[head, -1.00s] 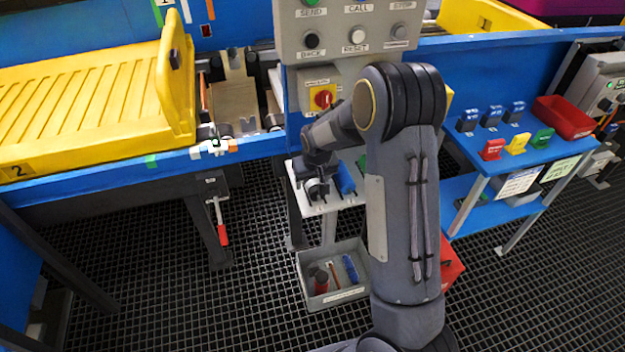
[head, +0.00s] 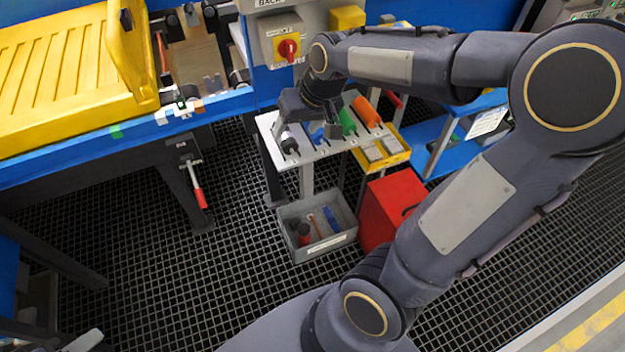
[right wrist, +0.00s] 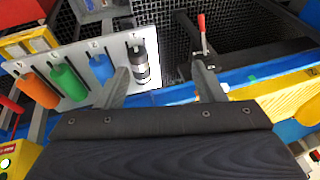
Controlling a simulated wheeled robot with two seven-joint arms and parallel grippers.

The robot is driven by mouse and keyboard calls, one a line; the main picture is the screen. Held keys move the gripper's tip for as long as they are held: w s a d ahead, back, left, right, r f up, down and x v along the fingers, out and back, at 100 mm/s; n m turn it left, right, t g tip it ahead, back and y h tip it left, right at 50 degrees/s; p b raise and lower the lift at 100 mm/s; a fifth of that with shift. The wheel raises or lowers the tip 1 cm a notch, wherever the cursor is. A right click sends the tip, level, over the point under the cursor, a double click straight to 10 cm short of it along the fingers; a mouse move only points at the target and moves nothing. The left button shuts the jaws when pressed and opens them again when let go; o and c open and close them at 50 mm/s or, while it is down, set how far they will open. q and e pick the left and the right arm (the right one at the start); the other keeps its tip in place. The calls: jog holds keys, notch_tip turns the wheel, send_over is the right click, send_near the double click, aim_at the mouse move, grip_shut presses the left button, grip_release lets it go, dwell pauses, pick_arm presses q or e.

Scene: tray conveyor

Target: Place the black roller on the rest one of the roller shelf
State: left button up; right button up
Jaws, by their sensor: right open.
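The black roller (head: 289,143) lies at the leftmost place of the white roller shelf (head: 305,155) in the head view. The right wrist view shows the black roller (right wrist: 140,66) upright in the picture on the shelf plate (right wrist: 108,45), at the place marked 1. My right gripper (head: 308,128) is over that end of the shelf. In the right wrist view its fingers (right wrist: 162,70) are open wide, with the roller nearer the left finger. The blue roller (right wrist: 101,68) is partly hidden by the gripper in the head view. My left gripper is not clearly seen.
The green roller (head: 347,121) and orange roller (head: 367,111) lie farther right on the shelf. A grey bin (head: 341,240) and a red box (head: 388,212) stand below. A yellow tray (head: 60,75) is on the blue conveyor at left, with a control box (head: 282,35) behind.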

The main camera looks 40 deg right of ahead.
jog(key=s+a+y, duration=0.1)
jog(key=s+a, duration=0.3)
jog(key=s, duration=0.4)
jog(key=s+a+n+t+y, duration=0.1)
jog(key=s+a, duration=0.3)
jog(key=s, duration=0.5)
jog(key=shift+r, duration=0.4)
jog(key=shift+d, duration=0.1)
